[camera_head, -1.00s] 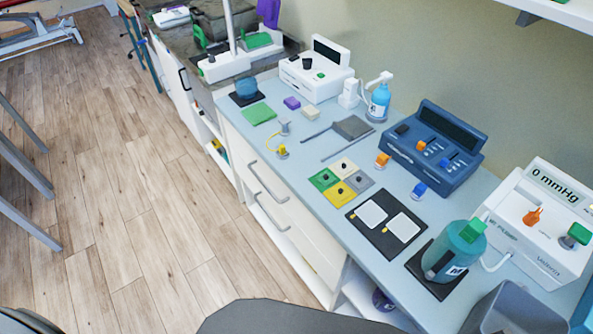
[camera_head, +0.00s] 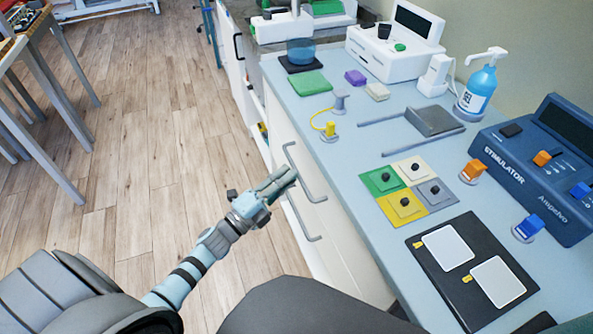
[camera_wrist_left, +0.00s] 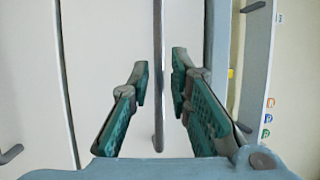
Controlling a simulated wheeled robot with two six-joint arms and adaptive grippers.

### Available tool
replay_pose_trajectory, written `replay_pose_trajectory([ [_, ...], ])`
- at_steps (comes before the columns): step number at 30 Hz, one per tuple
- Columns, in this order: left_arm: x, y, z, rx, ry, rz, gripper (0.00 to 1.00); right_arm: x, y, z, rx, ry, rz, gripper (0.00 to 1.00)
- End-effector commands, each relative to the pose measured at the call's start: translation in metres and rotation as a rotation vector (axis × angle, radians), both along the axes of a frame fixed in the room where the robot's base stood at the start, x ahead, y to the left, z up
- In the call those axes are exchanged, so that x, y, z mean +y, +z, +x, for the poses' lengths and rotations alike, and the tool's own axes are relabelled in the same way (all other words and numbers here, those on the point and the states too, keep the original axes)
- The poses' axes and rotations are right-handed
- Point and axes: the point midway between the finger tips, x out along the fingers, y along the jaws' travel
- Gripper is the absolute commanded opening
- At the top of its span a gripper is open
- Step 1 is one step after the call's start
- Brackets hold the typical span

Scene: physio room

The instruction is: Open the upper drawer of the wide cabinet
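The wide cabinet (camera_head: 350,250) has a white front under a light blue top. Its upper drawer (camera_head: 318,165) looks closed, with a grey bar handle (camera_head: 307,176). A second bar handle (camera_head: 301,220) sits below it on the lower drawer. My left gripper (camera_head: 284,181) is in front of the upper handle, fingers pointing at the drawer front. In the left wrist view my left gripper (camera_wrist_left: 160,78) is open, and the upper handle (camera_wrist_left: 158,105) runs between its two apart fingers. Contact is not visible. My right gripper is not in view.
The cabinet top carries a stimulator (camera_head: 540,165), a blue pump bottle (camera_head: 477,90), coloured square pads (camera_head: 381,181) and a black mat with white pads (camera_head: 440,290). Wooden floor (camera_head: 150,130) is free left of the cabinet. A grey table frame (camera_head: 50,150) stands far left.

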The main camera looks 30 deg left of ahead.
Motion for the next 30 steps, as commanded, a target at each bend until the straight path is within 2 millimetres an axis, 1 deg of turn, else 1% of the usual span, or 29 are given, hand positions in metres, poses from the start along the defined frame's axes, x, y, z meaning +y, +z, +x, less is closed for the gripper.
replay_pose_trajectory([
  [1,-0.003,0.002,0.009,-0.001,0.001,-0.002,0.18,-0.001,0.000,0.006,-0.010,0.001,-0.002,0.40],
  [3,-0.006,0.003,0.020,0.000,0.003,-0.003,0.18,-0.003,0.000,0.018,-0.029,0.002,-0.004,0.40],
  [5,-0.008,0.005,0.027,0.001,0.003,-0.001,0.18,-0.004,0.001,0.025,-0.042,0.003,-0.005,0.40],
  [6,-0.009,0.005,0.030,0.002,0.003,-0.003,0.18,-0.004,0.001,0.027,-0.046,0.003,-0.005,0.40],
  [9,-0.011,0.006,0.036,0.003,0.004,-0.001,0.18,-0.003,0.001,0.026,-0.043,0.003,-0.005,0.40],
  [15,-0.012,0.006,0.037,0.004,0.002,-0.001,0.18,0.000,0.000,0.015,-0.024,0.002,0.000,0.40],
  [17,-0.012,0.006,0.037,0.004,0.002,-0.001,0.18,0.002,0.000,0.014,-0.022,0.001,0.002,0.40],
  [18,-0.011,0.006,0.037,0.004,0.003,-0.001,0.12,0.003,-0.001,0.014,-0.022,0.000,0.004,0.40],
  [20,-0.011,0.006,0.037,0.004,0.003,-0.001,0.02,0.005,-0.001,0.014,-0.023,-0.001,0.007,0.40],
  [21,-0.011,0.006,0.037,0.004,0.003,-0.001,0.00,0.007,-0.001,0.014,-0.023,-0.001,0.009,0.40],
  [30,-0.011,0.006,0.036,0.004,0.003,-0.002,0.00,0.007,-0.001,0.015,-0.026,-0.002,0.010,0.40],
])
